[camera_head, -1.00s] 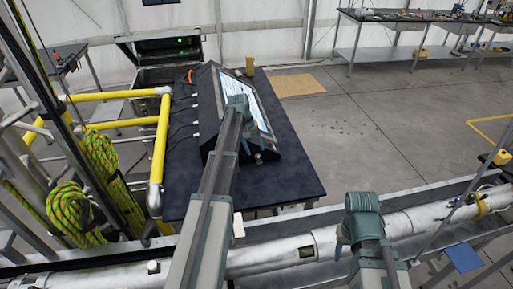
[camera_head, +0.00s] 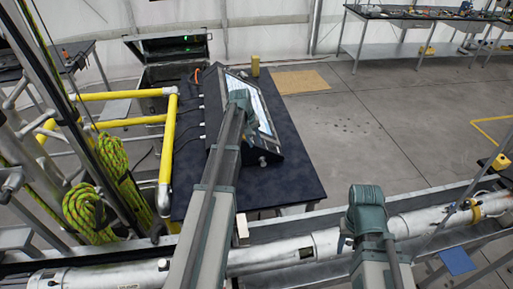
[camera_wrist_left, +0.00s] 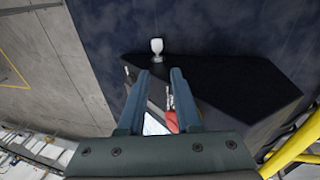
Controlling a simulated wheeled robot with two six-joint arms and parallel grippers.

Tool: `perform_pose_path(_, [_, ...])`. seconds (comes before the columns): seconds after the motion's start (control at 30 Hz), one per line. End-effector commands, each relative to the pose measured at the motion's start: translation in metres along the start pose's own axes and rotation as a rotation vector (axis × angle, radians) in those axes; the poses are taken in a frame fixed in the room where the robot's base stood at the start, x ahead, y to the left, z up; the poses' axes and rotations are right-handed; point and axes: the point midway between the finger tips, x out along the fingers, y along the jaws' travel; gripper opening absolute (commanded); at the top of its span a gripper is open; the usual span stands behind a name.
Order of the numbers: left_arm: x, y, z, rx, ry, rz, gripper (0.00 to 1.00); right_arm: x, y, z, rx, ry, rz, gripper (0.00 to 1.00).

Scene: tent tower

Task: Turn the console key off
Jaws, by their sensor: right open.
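The black sloped console (camera_head: 214,112) with a lit screen stands on a dark table. A small pale knob, apparently the key (camera_head: 263,161), sticks out of its near side. The knob also shows in the left wrist view (camera_wrist_left: 157,46), upright and uncovered. My left gripper (camera_wrist_left: 161,76) is over the console with a gap between its fingers; the knob is beyond the fingertips, apart from them. A red part (camera_wrist_left: 171,120) and a bit of screen show between the fingers. My right gripper (camera_head: 341,244) is mostly hidden below its teal wrist, over the silver pipe, away from the console.
Yellow rails (camera_head: 166,140) and coiled green rope (camera_head: 84,210) stand left of the dark table (camera_head: 290,190). A silver pipe (camera_head: 285,252) runs along the front. A yellow cylinder (camera_head: 255,66) stands behind the console. Open floor lies to the right.

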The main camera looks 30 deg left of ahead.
Motion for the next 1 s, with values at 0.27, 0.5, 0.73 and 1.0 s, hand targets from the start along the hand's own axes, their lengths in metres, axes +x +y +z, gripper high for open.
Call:
perform_pose_path(0.27, [0.028,-0.015,0.070,-0.020,0.483,-0.026,0.00,0.066,-0.006,-0.004,-0.006,0.001,0.002,0.50])
perform_pose_path(0.5, [0.013,-0.009,0.087,0.005,0.698,0.022,0.00,0.082,-0.007,-0.005,-0.009,0.002,0.002,0.50])
perform_pose_path(0.73, [0.012,-0.006,0.083,0.007,0.712,0.027,0.00,0.082,-0.007,-0.005,-0.010,0.001,0.002,0.50])
perform_pose_path(1.0, [0.033,-0.006,0.067,0.006,0.709,0.027,0.00,0.101,-0.009,-0.006,-0.012,0.001,0.003,0.50])
